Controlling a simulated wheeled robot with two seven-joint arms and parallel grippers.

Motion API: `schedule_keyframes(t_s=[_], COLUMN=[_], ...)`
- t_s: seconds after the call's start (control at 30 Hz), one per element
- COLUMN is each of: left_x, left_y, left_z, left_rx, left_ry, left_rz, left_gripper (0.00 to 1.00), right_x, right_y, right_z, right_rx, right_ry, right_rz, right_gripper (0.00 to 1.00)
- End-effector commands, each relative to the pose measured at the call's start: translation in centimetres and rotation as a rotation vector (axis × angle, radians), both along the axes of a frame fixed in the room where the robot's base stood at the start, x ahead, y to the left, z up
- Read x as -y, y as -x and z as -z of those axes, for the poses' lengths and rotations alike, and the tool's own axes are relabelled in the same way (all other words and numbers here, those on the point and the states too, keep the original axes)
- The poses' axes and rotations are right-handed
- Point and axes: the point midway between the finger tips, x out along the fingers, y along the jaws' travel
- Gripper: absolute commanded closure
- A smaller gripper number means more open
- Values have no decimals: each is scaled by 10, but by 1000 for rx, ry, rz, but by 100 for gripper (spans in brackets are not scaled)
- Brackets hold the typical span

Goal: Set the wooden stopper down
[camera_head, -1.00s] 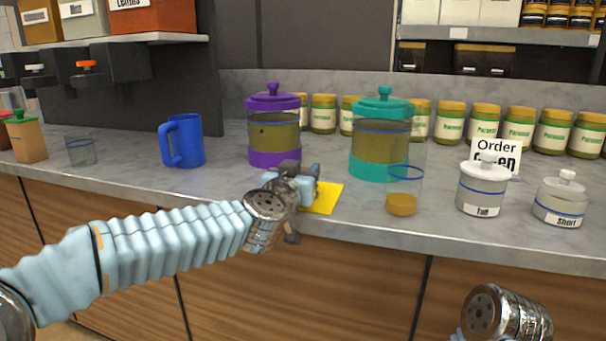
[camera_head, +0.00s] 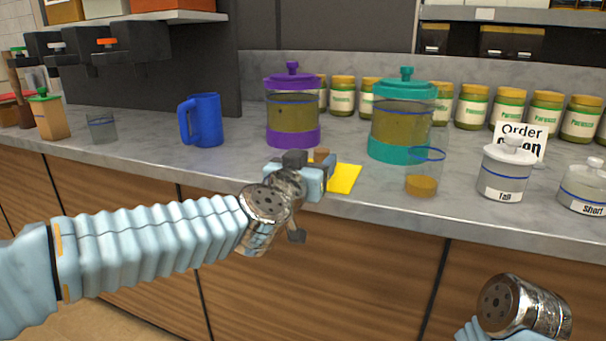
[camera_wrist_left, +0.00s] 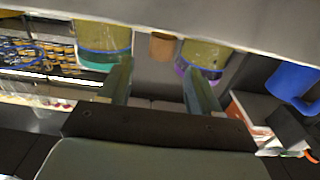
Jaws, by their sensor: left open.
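The wooden stopper (camera_head: 321,155) is a small brown block at the counter's front, just beyond my left gripper (camera_head: 312,174) and left of a yellow sheet (camera_head: 345,178). The gripper partly hides it in the head view. In the left wrist view, which is upside down, the stopper (camera_wrist_left: 162,46) lies beyond the two spread fingertips of my left gripper (camera_wrist_left: 155,66), in line with the gap between them. The fingers are apart with nothing between them. My right wrist shows at the lower right, but its gripper does not.
A purple-lidded jar (camera_head: 292,112) and a teal-lidded jar (camera_head: 401,120) stand behind. A clear glass (camera_head: 424,174) with amber contents is right of the yellow sheet. A blue mug (camera_head: 203,120) stands left. White pots (camera_head: 505,172) stand right.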

Motion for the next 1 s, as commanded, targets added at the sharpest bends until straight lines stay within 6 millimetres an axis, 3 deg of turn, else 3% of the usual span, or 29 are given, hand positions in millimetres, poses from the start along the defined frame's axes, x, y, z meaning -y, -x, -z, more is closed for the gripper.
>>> schedule_keyframes(t_s=[0.1,0.3,1.0], left_x=[-9,-16,-18], left_y=[25,50,54], left_z=[0,0,0], left_rx=[3,-1,-1], left_ry=[-2,-1,0], left_rz=[0,0,0], left_gripper=[36,36,36], right_x=[0,0,0], right_y=[0,0,0], right_z=[3,4,4], right_rx=[0,0,0], right_ry=[0,1,1], right_rz=[0,1,1], right_gripper=[57,57,57])
